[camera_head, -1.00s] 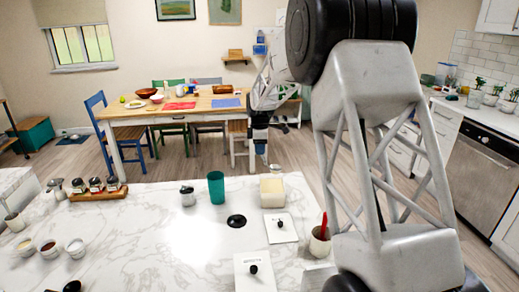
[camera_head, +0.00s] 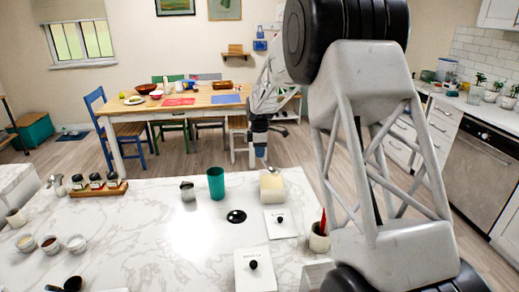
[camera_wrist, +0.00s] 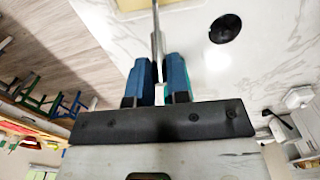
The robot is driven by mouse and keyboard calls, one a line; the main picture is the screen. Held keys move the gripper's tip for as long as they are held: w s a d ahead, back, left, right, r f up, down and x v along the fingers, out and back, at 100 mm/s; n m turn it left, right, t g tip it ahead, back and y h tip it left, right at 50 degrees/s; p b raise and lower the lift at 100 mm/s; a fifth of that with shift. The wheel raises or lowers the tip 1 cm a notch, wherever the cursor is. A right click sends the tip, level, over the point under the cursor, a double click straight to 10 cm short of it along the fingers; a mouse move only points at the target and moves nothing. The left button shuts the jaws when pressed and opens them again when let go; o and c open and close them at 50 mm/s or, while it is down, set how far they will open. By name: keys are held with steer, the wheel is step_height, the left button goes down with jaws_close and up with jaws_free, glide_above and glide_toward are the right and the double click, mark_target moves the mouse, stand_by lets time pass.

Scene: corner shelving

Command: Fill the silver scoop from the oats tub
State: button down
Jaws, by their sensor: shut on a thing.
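My gripper (camera_head: 260,152) hangs over the far edge of the marble counter, just above and behind the oats tub (camera_head: 272,190), a pale square container with cream-coloured contents and no lid on it. In the wrist view my gripper (camera_wrist: 158,78) has blue fingers shut on the thin handle of the silver scoop (camera_wrist: 156,25). The scoop's bowl is hard to make out; a small part of the scoop (camera_head: 265,163) shows below the fingers. I cannot tell whether the scoop touches the oats. A corner of the tub (camera_wrist: 130,5) shows at the wrist view's top edge.
A teal cup (camera_head: 216,184) and a small silver jar (camera_head: 188,192) stand left of the tub. Two white lids with black knobs (camera_head: 281,226) (camera_head: 256,281) and a black disc (camera_head: 236,217) lie nearer. A crock with a red utensil (camera_head: 319,239) stands at right.

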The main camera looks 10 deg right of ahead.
steer(key=shift+f, duration=4.3)
